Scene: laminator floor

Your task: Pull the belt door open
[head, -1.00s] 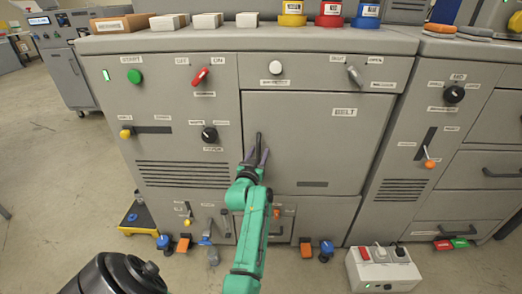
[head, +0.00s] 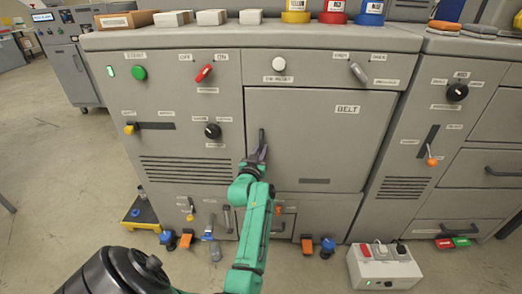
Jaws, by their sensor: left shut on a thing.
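The belt door (head: 325,142) is a large grey panel with a BELT label (head: 347,109) in the middle of the machine front. It looks closed, flush with the machine. Its dark upright handle (head: 262,137) is near the door's left edge. My left gripper (head: 259,154) reaches up from below on a green arm and is shut on the handle. The gripper and wrist hide the handle's lower part. My right gripper is not in view.
Left of the door are a green button (head: 139,73), a red switch (head: 204,73) and a black knob (head: 212,131). Low levers and pedals line the machine's bottom. A white switch box (head: 384,268) stands on the floor at right. Floor in front is partly clear.

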